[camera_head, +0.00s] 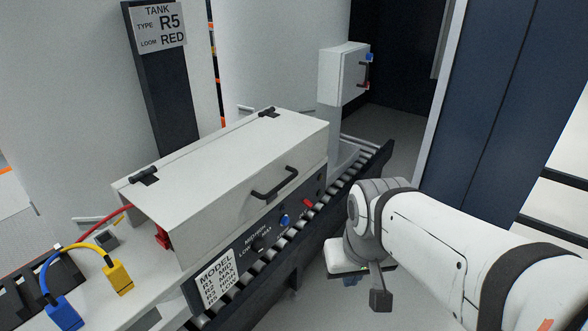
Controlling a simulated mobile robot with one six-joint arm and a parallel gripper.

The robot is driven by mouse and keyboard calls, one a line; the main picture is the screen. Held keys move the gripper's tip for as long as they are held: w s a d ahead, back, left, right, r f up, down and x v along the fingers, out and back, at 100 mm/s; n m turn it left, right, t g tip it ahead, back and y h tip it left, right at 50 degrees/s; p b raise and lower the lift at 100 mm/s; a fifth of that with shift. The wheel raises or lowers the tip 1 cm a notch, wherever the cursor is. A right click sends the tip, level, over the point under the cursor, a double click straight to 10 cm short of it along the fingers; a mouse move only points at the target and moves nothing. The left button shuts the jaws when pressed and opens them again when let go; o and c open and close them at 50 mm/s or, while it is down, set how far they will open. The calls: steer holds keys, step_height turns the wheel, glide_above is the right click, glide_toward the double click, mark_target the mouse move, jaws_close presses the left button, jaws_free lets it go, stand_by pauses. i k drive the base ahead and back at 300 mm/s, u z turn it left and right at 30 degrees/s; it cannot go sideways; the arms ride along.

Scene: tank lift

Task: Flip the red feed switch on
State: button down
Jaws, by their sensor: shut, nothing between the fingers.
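A small red switch (308,203) sits on the dark front panel of the white lidded machine, right of a blue knob (284,221). Its on or off position is too small to tell. I cannot tell from labels which is the feed switch. My gripper (380,299) is shut and empty, pointing down in front of the machine, to the right of and lower in the picture than the panel's red switch, apart from it.
The machine's lid (235,165) is closed, with a black handle. A roller conveyor (345,180) runs beneath it. Yellow (118,278) and blue (64,312) plugs with cables lie at lower left. A dark post carries a tank sign (159,27). A dark blue cabinet stands at right.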

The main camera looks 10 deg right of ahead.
mark_target(307, 203)
steer(key=z, duration=1.05)
steer(key=k, duration=1.75)
steer(key=u, duration=0.55)
steer(key=i, duration=1)
steer(key=u, duration=0.05)
